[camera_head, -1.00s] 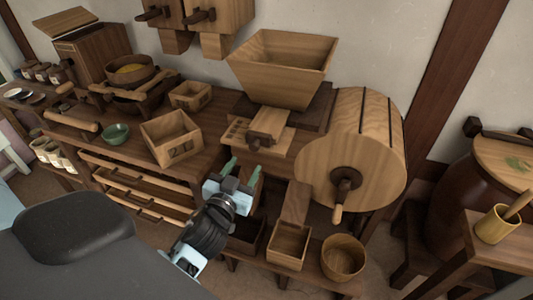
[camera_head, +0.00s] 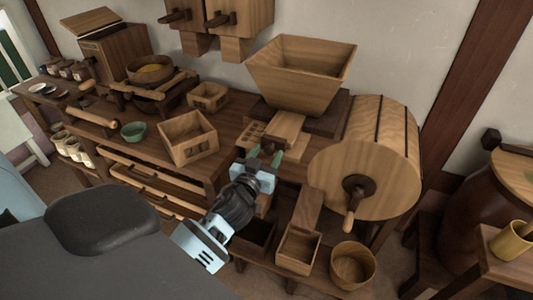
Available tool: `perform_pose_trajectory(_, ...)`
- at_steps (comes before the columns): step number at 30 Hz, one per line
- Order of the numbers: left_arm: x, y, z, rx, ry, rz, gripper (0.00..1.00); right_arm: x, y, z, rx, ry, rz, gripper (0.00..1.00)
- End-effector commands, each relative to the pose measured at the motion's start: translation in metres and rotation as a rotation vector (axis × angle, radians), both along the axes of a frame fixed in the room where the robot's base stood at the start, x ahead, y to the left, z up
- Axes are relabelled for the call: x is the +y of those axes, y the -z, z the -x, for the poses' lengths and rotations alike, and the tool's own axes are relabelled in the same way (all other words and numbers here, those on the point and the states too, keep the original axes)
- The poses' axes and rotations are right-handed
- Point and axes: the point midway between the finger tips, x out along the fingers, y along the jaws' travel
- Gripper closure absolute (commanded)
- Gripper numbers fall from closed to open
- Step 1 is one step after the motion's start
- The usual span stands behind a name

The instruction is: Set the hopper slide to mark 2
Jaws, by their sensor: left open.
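The hopper (camera_head: 300,72) is a wide, tapering wooden box on the bench at the back, left of the round drum. Below its front lies the hopper slide (camera_head: 287,130), a pale wooden board. A block with small square marks (camera_head: 253,133) is beside it on the left; I cannot read which mark the slide stands at. My left gripper (camera_head: 265,156) is open, its greenish fingertips at the slide's front end. The gripper hides the slide's dark front end, so I cannot tell whether it touches. My right gripper is not in view.
The drum (camera_head: 370,165) with its crank handle (camera_head: 351,205) stands close on the right. An open wooden box (camera_head: 187,140) and a green bowl (camera_head: 133,131) are on the bench to the left. A small box (camera_head: 298,252) and round tub (camera_head: 352,266) sit below in front.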

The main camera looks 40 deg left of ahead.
Motion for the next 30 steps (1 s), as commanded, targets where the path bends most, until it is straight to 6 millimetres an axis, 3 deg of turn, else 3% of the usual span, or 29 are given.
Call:
perform_pose_trajectory(11, 0.0014, 0.0001, -0.0057, 0.0, 0.0, -0.001, 0.5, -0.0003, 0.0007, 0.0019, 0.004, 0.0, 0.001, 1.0)
perform_pose_trajectory(22, 0.0014, 0.0001, -0.0055, 0.0, 0.0, -0.001, 0.98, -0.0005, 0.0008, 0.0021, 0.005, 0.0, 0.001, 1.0)
perform_pose_trajectory(30, 0.0011, -0.0001, -0.0041, 0.0, 0.0, 0.001, 1.0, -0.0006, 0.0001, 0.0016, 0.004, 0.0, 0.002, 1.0)
